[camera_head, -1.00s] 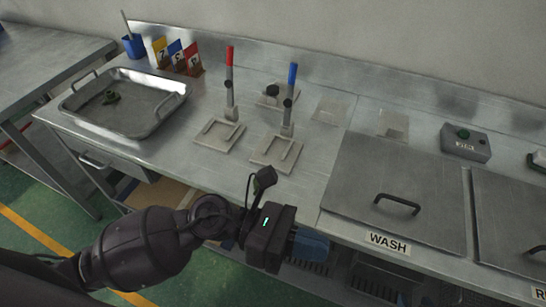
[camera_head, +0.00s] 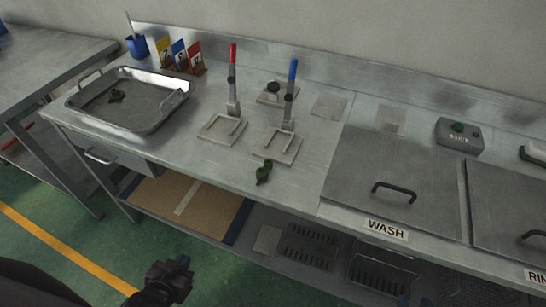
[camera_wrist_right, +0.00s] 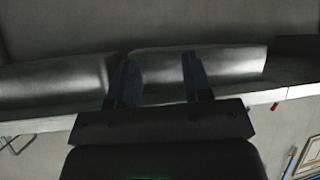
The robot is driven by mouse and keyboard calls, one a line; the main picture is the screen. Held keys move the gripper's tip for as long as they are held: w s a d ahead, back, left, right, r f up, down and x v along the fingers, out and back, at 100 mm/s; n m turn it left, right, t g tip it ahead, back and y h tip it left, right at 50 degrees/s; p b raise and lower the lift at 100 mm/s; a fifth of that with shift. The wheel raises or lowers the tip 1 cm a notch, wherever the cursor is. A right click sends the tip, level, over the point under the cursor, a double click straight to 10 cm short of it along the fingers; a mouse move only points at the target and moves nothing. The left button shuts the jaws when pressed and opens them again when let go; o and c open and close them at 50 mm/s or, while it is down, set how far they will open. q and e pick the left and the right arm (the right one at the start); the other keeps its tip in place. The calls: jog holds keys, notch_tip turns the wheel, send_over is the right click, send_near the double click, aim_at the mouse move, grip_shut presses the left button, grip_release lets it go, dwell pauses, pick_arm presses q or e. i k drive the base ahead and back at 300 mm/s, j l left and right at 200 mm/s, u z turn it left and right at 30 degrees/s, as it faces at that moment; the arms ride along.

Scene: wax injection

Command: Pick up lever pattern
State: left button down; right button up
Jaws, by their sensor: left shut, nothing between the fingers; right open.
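A small dark green pattern (camera_head: 264,172) lies on the bench near its front edge, just in front of the blue-handled fixture. Another small dark green piece (camera_head: 116,96) lies in the metal tray (camera_head: 150,127) at the left. I cannot tell for sure which of the two is the lever pattern. My left gripper (camera_head: 182,264) is shut and empty, low in front of the bench and below its top, away from both pieces. My right gripper (camera_wrist_right: 159,72) shows only in the right wrist view, open, with nothing between its fingers.
A red-handled fixture (camera_head: 222,128) and a blue-handled fixture (camera_head: 277,147) stand mid-bench. Right of them are the closed WASH lid (camera_head: 385,165) and a grey button box (camera_head: 459,136). A lower shelf holds a brown board (camera_head: 185,208). The bench front left of the green pattern is clear.

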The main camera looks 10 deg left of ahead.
aim_at(262, 173)
jog(key=k+l+z, duration=0.1)
jog(key=k+z, duration=0.45)
jog(key=z, duration=1.35)
jog(key=k+j+z, duration=0.45)
jog(key=j, duration=0.15)
jog(key=k+j, duration=0.3)
jog(key=j, duration=0.2)
jog(key=k+j, duration=0.65)
jog(key=j, duration=0.3)
jog(key=k+j, duration=0.3)
jog(key=j, duration=0.2)
jog(key=i, duration=0.4)
